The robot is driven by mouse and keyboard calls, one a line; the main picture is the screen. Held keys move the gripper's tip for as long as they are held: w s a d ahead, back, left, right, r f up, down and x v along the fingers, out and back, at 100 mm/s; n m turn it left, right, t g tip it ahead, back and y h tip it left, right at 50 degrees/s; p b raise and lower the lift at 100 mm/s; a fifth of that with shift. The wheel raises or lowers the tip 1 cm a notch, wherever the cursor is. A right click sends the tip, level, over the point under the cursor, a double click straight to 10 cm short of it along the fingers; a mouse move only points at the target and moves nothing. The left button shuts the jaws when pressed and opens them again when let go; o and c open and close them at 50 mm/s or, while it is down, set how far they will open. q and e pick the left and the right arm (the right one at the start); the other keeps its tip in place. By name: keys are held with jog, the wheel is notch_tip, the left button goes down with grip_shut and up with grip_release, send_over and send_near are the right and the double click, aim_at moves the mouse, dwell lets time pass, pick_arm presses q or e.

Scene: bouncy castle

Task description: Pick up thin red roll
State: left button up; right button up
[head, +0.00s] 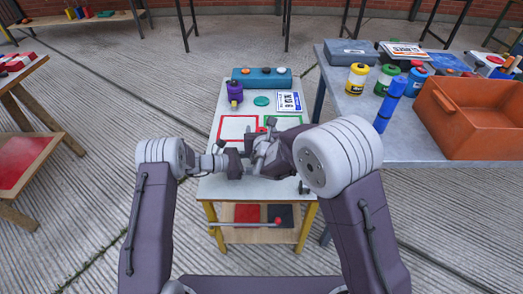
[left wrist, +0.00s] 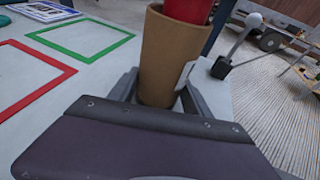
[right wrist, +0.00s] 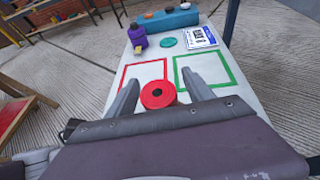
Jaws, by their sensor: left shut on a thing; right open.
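A brown tapered holder (left wrist: 166,62) stands between the fingers of my left gripper (left wrist: 160,92), which is shut on it. A red roll (left wrist: 188,8) shows at the holder's top, cut off by the picture edge. In the right wrist view the red roll (right wrist: 158,95) is seen from above as a red ring with a dark centre. My right gripper (right wrist: 162,82) is open, its fingers on either side of the roll, with gaps. Whether they reach down to its height is unclear. In the head view both grippers meet over the small table (head: 207,187) and mostly hide the holder.
The small table bears a red square outline (right wrist: 124,77), a green one (right wrist: 232,70), a purple object (head: 235,92), a teal disc (head: 261,101), a number plate (head: 290,102) and a blue box (head: 262,77). A grey table with an orange crate (head: 470,122) stands at right.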

grip_shut()
notch_tip(320, 180, up, 18)
dwell(0.5)
pick_arm(q)
jog(key=o, duration=1.1)
jog(key=shift+c, duration=0.2)
